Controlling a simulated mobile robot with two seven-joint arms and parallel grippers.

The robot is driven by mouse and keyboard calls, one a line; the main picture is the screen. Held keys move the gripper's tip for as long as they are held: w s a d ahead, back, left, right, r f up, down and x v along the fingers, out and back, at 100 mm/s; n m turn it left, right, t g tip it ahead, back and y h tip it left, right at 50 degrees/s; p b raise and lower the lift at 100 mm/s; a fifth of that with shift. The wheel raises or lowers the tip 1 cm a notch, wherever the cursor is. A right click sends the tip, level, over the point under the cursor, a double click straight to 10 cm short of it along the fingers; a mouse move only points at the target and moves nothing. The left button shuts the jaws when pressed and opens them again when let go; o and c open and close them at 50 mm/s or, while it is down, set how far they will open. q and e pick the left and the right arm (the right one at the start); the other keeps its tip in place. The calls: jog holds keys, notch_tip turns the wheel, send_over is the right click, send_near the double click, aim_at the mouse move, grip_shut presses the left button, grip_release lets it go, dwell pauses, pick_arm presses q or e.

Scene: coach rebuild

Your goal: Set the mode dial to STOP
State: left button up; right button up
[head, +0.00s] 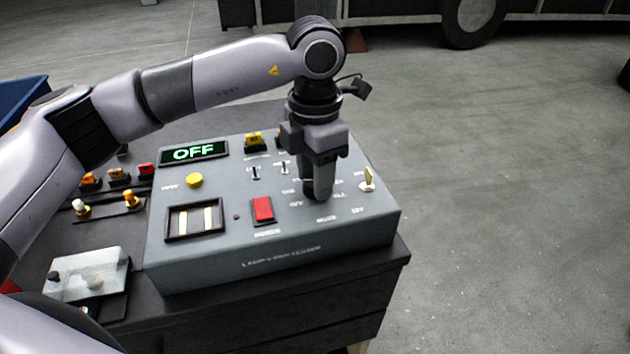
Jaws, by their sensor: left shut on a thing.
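A grey control box (270,232) sits on a dark cabinet, its sloped top facing me. My left gripper (318,192) reaches down from above onto the right part of that panel. It is shut where small white labels ring a spot, one of which seems to read OFF. The mode dial is hidden by the fingers, so its pointer setting cannot be seen. A small display (194,152) on the box reads OFF in green. My right gripper is out of view.
The panel also has a red rocker (263,210), a yellow button (195,181), a key-like yellow switch (369,178) and a framed double switch (194,221). Several coloured parts lie left of the box. A clear-lidded box (90,274) is at front left. Open floor lies right.

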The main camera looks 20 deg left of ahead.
pick_arm(q)
jog(key=m+b, duration=0.1)
jog(key=m, duration=0.1)
jog(key=shift+m, duration=0.4)
jog(key=shift+m+b, duration=0.45)
jog(key=shift+m, duration=0.45)
jog(key=shift+m+b, duration=0.35)
jog(key=shift+m, duration=0.75)
jog(key=shift+r+m, duration=0.1)
jog(key=shift+m, duration=1)
jog(key=o, duration=1.1)
jog(key=shift+c, duration=0.2)
jog(key=shift+r, duration=3.55)
